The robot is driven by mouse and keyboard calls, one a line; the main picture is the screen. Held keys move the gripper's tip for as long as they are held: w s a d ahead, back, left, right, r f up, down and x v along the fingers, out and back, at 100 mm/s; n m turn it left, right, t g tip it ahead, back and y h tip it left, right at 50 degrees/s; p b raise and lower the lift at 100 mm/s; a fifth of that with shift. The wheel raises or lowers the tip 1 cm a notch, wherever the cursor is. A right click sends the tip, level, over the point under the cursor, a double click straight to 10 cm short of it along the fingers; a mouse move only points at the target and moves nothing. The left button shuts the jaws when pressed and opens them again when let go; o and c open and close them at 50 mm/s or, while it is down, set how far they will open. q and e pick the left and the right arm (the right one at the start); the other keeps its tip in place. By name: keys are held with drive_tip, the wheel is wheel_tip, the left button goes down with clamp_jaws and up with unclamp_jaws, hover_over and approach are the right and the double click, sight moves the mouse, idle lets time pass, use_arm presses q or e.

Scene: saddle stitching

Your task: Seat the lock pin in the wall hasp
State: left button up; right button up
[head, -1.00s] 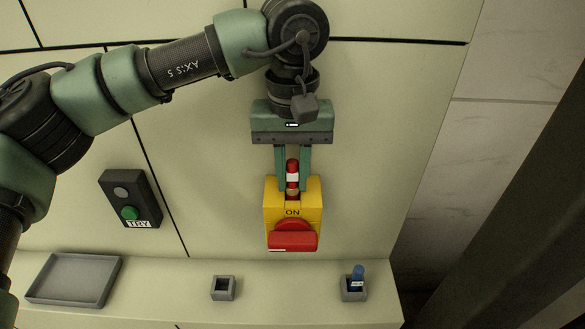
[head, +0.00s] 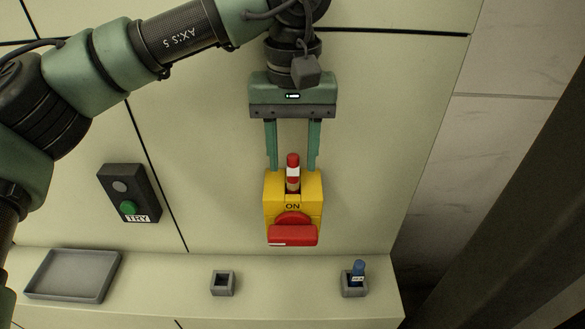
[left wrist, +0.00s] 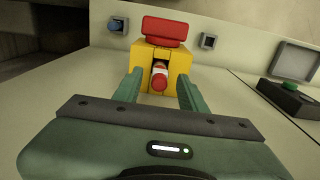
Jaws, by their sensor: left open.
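The lock pin (head: 293,170), red with a white band, stands upright at the top of the yellow wall hasp box (head: 271,212), its lower end hidden in the box. The box carries a red handle (head: 293,235) below the word ON. My left gripper (head: 292,168) is open, with one finger on each side of the pin and gaps between. The left wrist view also shows the pin (left wrist: 160,76) end-on between the spread fingers, in front of the box (left wrist: 180,62). My right gripper is not in view.
A black box with a green TRY button (head: 129,207) is on the wall to the left. On the ledge are a grey tray (head: 40,292), an empty square holder (head: 214,291), and a holder with a blue pin (head: 358,270).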

use_arm(q)
wheel_tip(320, 180, up, 9)
drive_tip(key=shift+r+b, duration=0.1)
drive_tip(key=shift+b, duration=0.3)
